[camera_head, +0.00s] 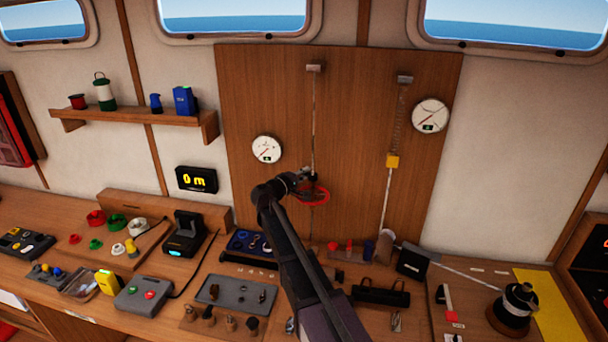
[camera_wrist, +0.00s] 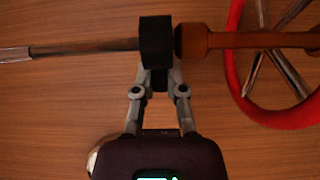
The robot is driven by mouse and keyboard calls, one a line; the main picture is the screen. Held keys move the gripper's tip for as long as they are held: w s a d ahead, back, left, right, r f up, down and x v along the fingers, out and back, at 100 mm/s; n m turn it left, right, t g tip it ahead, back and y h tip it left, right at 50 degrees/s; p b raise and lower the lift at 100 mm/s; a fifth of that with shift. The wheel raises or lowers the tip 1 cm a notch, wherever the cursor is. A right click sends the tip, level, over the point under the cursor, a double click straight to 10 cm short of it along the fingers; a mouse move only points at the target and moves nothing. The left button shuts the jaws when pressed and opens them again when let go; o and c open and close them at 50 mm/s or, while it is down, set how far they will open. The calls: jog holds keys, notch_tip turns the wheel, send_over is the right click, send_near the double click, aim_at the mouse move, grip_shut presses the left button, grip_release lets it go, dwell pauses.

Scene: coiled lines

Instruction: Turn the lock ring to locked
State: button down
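A black collar (camera_wrist: 155,42), which looks like the lock ring, sits on a horizontal rod in the wrist view, between a metal shaft on the left and an orange-brown stem (camera_wrist: 240,40) on the right. A dark tab hangs from its lower side. My gripper (camera_wrist: 159,78) has its two fingers closed in on either side of this tab, and they appear to touch it. The fingertips are partly hidden by the collar. In the head view my gripper (camera_head: 306,177) is at the wooden panel, just above the red handwheel (camera_head: 322,197). No lock marking is readable.
The red wheel (camera_wrist: 233,70) stands close to the right of the collar in the wrist view. The bench below is crowded with tools and trays.

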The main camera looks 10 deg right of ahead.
jog(key=shift+w, duration=0.15)
jog(key=shift+w+d+m+g+h, duration=0.1)
jog(key=shift+d+m+g+h, duration=0.15)
jog(key=shift+m+g+h, duration=0.65)
jog(key=shift+w+d+m+g+h, duration=0.1)
jog(key=shift+d+m+g+h, duration=0.15)
jog(key=shift+m+g, duration=0.7)
jog(key=shift+s+n+g, duration=0.1)
jog(key=shift+n+g, duration=0.25)
jog(key=c, duration=0.7)
grip_release()
jog(key=shift+a, duration=0.15)
jog(key=v, duration=1.1)
jog(key=shift+s+a, duration=0.25)
jog(key=shift+a, duration=0.1)
